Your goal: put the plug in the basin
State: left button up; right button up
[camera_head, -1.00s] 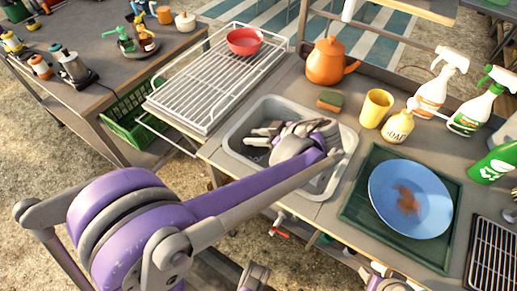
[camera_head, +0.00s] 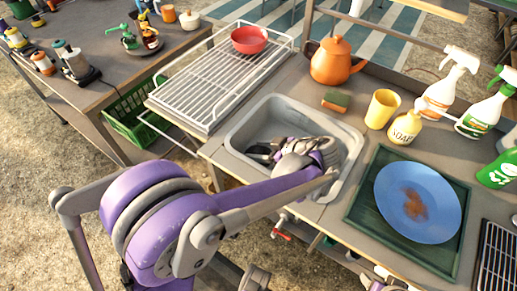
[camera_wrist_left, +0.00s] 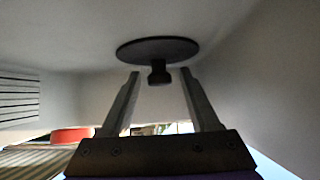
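The grey basin (camera_head: 243,128) is set into the counter in the head view. My left gripper (camera_head: 258,150) reaches down inside it, with the wrist hiding much of the basin floor. In the left wrist view the plug (camera_wrist_left: 158,48) is a dark flat disc with a short knob, close against the pale basin surface. The left gripper (camera_wrist_left: 159,74) is open there, one finger on each side of the knob, with a gap on both sides. I cannot tell whether the plug sits over the drain. The plug cannot be made out in the head view. My right gripper is not in view.
A white wire rack (camera_head: 215,80) with a red bowl (camera_head: 249,40) stands left of the basin. An orange teapot (camera_head: 336,62), sponge (camera_head: 336,101), yellow cup (camera_head: 381,109) and soap bottle (camera_head: 405,128) stand behind it. A blue plate (camera_head: 417,202) lies on a green tray (camera_head: 362,205) at right.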

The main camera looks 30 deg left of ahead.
pick_arm(q)
jog(key=p+v, duration=0.1)
jog(key=v, duration=0.6)
jog(key=shift+d+r, duration=0.2)
